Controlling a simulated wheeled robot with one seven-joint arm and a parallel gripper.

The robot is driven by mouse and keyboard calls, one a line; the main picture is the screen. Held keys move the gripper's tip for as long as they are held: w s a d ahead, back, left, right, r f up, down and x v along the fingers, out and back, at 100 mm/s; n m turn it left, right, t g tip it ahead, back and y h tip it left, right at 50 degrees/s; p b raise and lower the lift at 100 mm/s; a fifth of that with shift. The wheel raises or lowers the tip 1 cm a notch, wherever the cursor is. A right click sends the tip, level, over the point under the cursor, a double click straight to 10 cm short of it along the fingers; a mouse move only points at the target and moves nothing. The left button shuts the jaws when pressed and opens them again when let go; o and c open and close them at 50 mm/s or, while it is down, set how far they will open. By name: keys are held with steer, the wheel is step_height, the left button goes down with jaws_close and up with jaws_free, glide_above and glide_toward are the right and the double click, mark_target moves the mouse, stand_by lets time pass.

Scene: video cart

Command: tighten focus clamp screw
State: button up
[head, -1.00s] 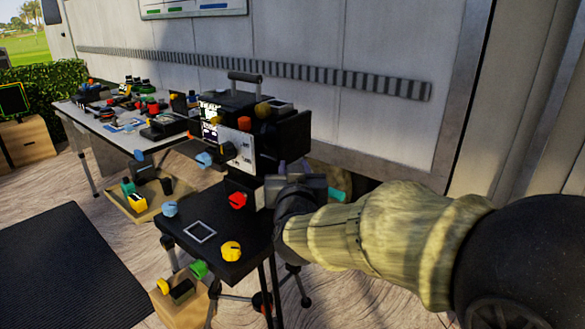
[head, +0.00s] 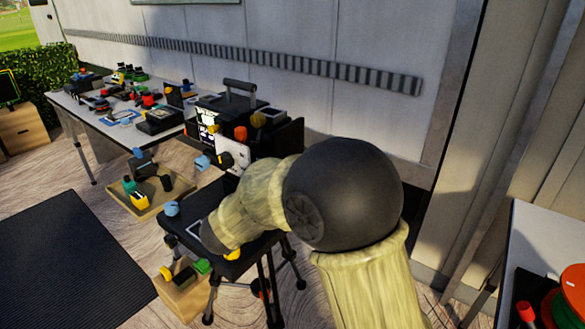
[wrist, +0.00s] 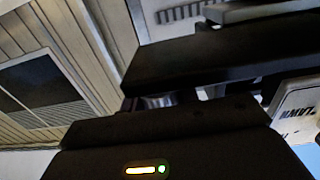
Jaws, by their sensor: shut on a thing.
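The black video camera (head: 285,137) with its top handle stands on the cart behind my arm in the head view. In the head view my own arm covers the gripper and the lower camera. A white plate with lettering (wrist: 298,105) is close on the right in the wrist view.
The black cart shelf (head: 190,222) carries a blue knob (head: 172,208) and a yellow knob (head: 231,254). A cluttered table (head: 66,103) stands behind at left. Open wooden bins (head: 135,206) sit on the floor.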

steer(key=shift+r+m+g+h+p, duration=0.1)
steer(key=shift+m+g+h+p, duration=0.25)
steer(key=shift+m+g+h, duration=0.2)
steer(key=o, duration=1)
steer(key=shift+s, duration=0.1)
steer(key=v, duration=1.7)
steer(key=shift+a, duration=0.25)
